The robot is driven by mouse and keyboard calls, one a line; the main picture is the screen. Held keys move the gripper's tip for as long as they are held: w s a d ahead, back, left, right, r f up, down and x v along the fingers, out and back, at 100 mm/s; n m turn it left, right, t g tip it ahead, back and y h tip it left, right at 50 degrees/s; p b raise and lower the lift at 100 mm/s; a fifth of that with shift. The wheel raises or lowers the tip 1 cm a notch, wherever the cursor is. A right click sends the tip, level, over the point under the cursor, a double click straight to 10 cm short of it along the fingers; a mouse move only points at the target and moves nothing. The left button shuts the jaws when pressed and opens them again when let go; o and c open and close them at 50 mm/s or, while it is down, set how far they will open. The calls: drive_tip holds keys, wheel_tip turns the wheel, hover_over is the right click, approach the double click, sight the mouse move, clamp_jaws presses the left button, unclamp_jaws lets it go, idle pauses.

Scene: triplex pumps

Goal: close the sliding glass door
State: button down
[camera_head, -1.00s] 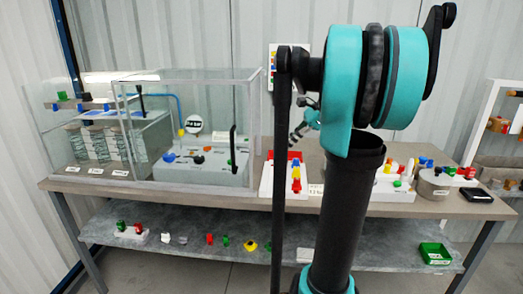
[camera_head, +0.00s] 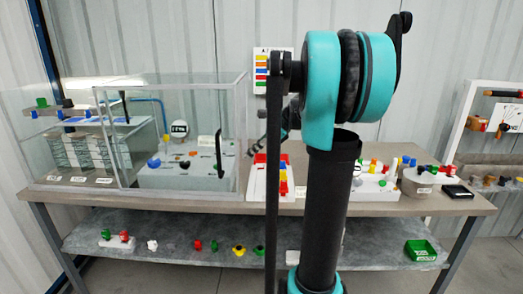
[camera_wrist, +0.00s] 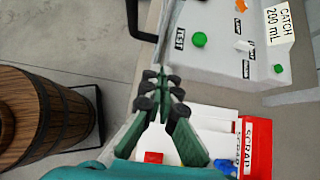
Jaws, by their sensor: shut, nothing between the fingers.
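The glass case stands on the left of the bench in the head view. Its clear sliding door (camera_head: 185,125) is at the front right part, with an upright black handle (camera_head: 219,155) near the right edge. In the wrist view a dark curved bar, apparently the handle (camera_wrist: 134,20), lies at the top, beside a pale frame edge. My gripper (camera_wrist: 163,73) is shut and empty, its tips just below that edge; contact cannot be told. In the head view my arm mostly hides the gripper, just right of the case.
A grey console (camera_wrist: 225,45) with labels shows in the wrist view. A white tray with a red scrap box (camera_wrist: 256,145) lies below the gripper. A wooden barrel (camera_wrist: 40,115) stands at left. The lower shelf (camera_head: 175,240) holds small coloured parts and a green bin (camera_head: 420,250).

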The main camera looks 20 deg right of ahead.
drive_tip(key=shift+w+a, duration=0.2)
drive_tip(key=shift+a, duration=0.45)
drive_tip(key=w+a, duration=0.4)
drive_tip(key=a, duration=1.1)
drive_tip(key=w+a, duration=0.5)
drive_tip(key=a, duration=0.9)
drive_tip(key=w+a, duration=0.5)
drive_tip(key=a, duration=1)
drive_tip(key=shift+w+a, duration=0.25)
drive_tip(key=shift+a, duration=0.05)
drive_tip(key=shift+r, duration=0.15)
